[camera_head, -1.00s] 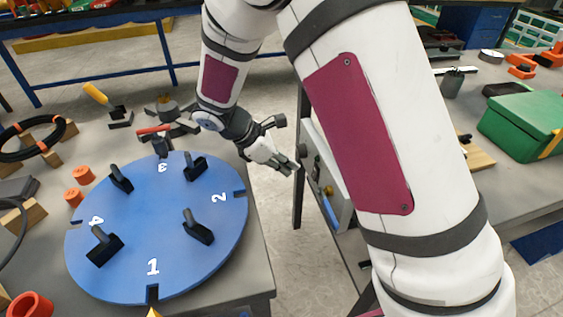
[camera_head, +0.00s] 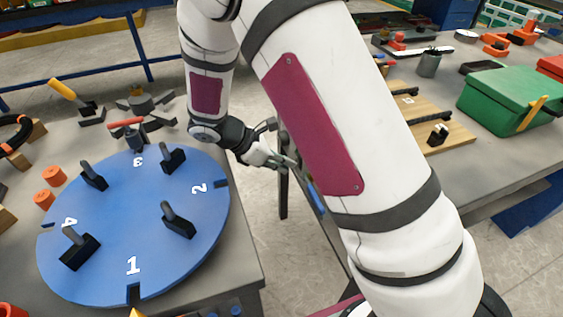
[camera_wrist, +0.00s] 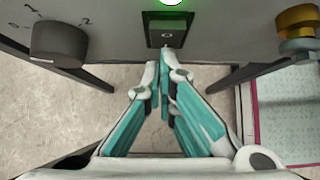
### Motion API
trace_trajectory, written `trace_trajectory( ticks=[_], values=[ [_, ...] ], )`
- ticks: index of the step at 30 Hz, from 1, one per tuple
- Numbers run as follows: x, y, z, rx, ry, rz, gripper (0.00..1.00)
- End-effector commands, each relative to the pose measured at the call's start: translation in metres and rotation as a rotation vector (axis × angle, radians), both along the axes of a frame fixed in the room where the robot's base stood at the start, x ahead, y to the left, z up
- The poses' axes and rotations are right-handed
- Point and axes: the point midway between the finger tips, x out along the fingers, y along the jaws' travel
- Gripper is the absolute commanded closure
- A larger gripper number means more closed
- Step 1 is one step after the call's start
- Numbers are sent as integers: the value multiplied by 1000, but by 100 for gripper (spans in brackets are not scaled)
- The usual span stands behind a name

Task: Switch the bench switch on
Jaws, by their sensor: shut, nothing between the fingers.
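The bench switch (camera_wrist: 167,30) is a small dark rocker in a black frame on a grey panel (camera_wrist: 115,25), at the top middle of the wrist view. A green lamp (camera_wrist: 174,2) glows just above it. My gripper (camera_wrist: 161,62) is shut and empty, its teal fingers pointing at the panel just below the switch. I cannot tell whether the fingertips touch it. In the head view my gripper (camera_head: 292,163) reaches toward the panel, which my arm mostly hides; the switch does not show there.
In the wrist view a dark dial knob (camera_wrist: 59,43) is left of the switch and a brass knob (camera_wrist: 297,20) is right. In the head view a blue numbered disc (camera_head: 140,225) lies on the left bench. A green box (camera_head: 512,98) stands on the right bench.

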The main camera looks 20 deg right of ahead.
Motion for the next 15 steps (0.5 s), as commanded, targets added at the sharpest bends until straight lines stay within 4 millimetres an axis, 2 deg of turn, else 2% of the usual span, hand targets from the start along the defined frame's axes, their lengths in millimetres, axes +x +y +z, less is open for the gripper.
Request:
trace_trajectory(
  ticks=[15],
  values=[
    [0,-2,14,2,-3,-4,100]
  ],
)
